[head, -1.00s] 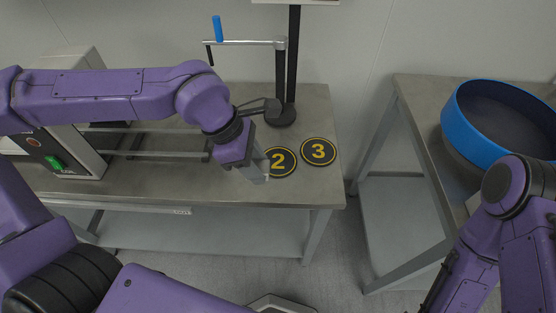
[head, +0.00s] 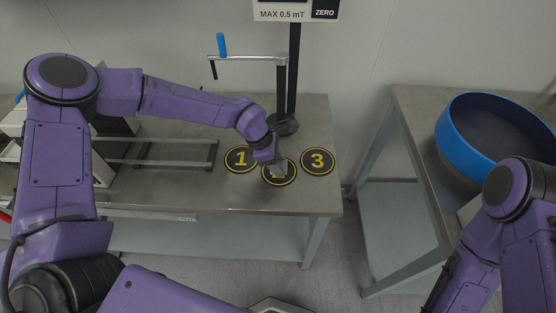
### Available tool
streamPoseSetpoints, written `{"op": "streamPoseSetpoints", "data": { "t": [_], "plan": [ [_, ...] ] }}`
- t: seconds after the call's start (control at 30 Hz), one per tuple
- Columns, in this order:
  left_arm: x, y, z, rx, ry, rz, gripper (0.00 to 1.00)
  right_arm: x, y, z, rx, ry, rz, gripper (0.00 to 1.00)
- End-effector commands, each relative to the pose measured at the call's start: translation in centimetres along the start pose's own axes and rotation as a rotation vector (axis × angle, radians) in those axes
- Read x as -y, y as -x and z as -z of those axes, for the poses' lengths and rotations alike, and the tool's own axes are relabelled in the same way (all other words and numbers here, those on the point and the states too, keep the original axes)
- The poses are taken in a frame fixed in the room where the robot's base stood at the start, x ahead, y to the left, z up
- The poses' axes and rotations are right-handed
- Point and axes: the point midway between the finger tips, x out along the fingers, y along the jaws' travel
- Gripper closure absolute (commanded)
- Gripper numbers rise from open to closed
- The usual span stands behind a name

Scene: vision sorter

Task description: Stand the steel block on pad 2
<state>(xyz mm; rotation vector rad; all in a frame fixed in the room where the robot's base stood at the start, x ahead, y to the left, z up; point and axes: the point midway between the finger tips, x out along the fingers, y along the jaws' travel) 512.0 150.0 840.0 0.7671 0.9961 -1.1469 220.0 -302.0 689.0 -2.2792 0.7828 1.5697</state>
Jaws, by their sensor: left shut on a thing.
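My left gripper (head: 273,158) reaches over the table from the left and points down at pad 2. It is shut on the steel block (head: 277,173), a small grey piece that shows below the fingers. The block is over pad 2 (head: 291,179), a black disc with a yellow ring, and covers most of its number. I cannot tell whether the block touches the pad. My right arm shows at the lower right, but its gripper is not in view.
Pad 1 (head: 240,159) and pad 3 (head: 318,161) lie close on either side. A dark post (head: 293,75) with a crank arm (head: 248,58) and blue handle stands behind. Metal rails (head: 160,151) lie left. A blue round tub (head: 468,150) sits on the right table (head: 420,120).

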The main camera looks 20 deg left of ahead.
Motion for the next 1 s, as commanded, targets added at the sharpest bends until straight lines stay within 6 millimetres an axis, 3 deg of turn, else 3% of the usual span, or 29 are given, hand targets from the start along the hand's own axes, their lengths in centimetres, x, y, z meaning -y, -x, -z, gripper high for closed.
{"op": "streamPoseSetpoints", "data": {
  "t": [0.23,0.27,0.3,0.33,0.7,1.0],
  "plan": [
    [0.0,-0.3,0.1,0.001,0.0,-0.001,1.0,0.0,-0.3,-0.1,0.0,0.0,0.0,0.57],
    [0.0,-0.3,0.1,0.0,0.0,0.0,0.49,0.0,-0.2,-0.1,0.0,0.0,0.0,0.57],
    [0.0,-0.2,0.1,0.0,0.0,0.0,0.36,0.0,-0.2,-0.1,0.0,0.0,0.0,0.57],
    [0.0,-0.2,0.1,0.0,0.0,0.0,0.33,0.0,-0.2,-0.1,0.0,0.0,0.0,0.57],
    [0.0,0.7,0.0,0.002,0.0,-0.002,0.33,0.0,-0.3,-0.1,0.0,0.0,0.0,0.57],
    [-0.1,8.1,0.0,0.003,0.001,-0.005,0.33,0.1,-1.4,-0.6,0.0,0.0,0.0,0.57]
  ]
}}
